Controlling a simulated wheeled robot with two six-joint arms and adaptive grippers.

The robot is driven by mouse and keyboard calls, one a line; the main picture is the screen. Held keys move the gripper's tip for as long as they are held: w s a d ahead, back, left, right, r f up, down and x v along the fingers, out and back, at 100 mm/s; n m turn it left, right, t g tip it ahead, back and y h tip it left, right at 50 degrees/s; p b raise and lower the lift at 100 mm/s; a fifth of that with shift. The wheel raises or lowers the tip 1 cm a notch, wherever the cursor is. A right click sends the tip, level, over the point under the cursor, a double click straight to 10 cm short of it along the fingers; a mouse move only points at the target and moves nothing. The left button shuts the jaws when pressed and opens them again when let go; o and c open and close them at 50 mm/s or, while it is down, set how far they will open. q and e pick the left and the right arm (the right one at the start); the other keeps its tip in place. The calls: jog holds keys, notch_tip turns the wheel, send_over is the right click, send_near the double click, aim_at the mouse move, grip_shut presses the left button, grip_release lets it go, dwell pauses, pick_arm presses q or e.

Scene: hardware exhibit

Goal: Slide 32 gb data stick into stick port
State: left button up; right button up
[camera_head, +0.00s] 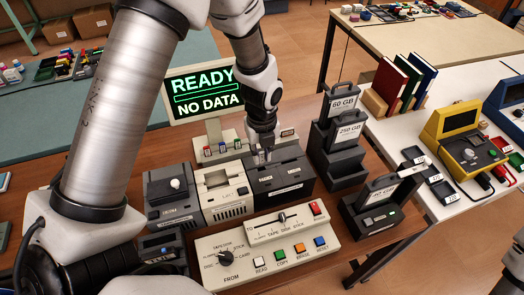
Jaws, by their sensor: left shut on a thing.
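My left gripper (262,153) points down at the back edge of a dark grey drive unit (284,184) on the wooden desk. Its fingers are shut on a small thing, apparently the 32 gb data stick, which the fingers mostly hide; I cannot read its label. I cannot tell whether its tip touches the unit. The labels on the units are too small to tell which slot is the stick port. My right gripper is not in view.
A rack with small coloured sticks (222,149) stands behind the units, under the "READY / NO DATA" screen (205,91). A pale control panel (262,248) lies in front. Dark labelled cartridges (338,150) stand to the right. My left arm covers the left side.

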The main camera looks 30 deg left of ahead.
aim_at(262, 163)
pick_arm(q)
jog(key=shift+f, duration=0.3)
dwell(0.5)
dwell(0.4)
jog(key=shift+f+p, duration=0.15)
jog(key=shift+p, duration=0.25)
jog(key=shift+f, duration=0.1)
jog(key=shift+f+b, duration=0.6)
jog(key=shift+f, duration=0.65)
jog(key=o, duration=0.8)
